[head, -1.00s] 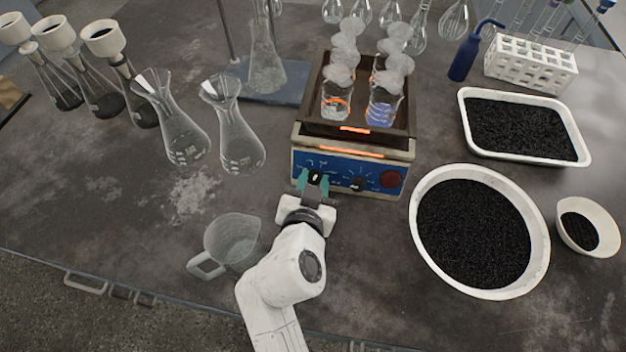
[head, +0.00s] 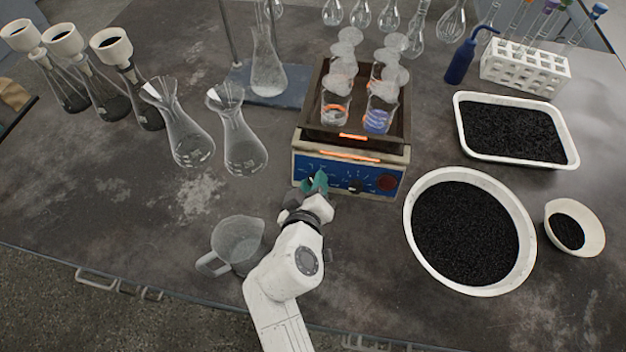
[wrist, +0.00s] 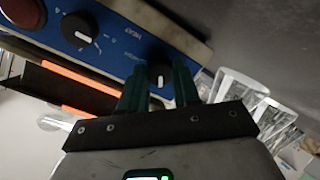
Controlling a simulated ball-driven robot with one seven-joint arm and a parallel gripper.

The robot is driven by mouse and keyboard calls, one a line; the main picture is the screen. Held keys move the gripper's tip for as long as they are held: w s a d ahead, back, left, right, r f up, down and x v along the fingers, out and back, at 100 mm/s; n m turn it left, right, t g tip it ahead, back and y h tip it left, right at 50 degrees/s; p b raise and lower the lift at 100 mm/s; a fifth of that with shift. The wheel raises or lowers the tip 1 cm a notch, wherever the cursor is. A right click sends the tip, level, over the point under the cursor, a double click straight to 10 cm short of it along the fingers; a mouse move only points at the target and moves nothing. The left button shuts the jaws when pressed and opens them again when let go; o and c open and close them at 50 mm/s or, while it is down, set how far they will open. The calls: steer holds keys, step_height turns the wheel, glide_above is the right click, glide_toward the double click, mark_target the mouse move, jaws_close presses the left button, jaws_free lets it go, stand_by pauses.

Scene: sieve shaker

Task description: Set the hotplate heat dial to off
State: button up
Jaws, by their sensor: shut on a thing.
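The hotplate (head: 349,172) stands at the middle of the bench, with a blue front panel. Its left black dial is hidden behind my gripper (head: 315,182) in the head view. In the wrist view this dial (wrist: 158,72) sits between my green fingertips (wrist: 159,88), with a white pointer mark on its face. My gripper is shut on it. A second black dial (head: 354,186) with a white mark is free, and it shows in the wrist view (wrist: 79,30) too. Small panel lettering is too blurred to read surely.
Glowing orange strips (head: 350,157) show on the hotplate, and steaming beakers (head: 335,110) stand on top. A round red knob (head: 387,182) is at the panel's right. A jug (head: 238,240) stands left of my arm, a bowl of black grains (head: 470,285) right.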

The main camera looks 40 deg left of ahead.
steer(key=n+p, duration=0.2)
steer(key=n, duration=0.2)
steer(key=shift+r+n, duration=0.1)
steer(key=shift+n, duration=0.2)
steer(key=shift+n+p, duration=0.65)
steer(key=shift+n, duration=0.95)
steer(key=o, duration=1.1)
steer(key=shift+c, duration=0.2)
steer(key=shift+s, duration=0.1)
steer(key=v, duration=1)
steer(key=shift+s, duration=0.35)
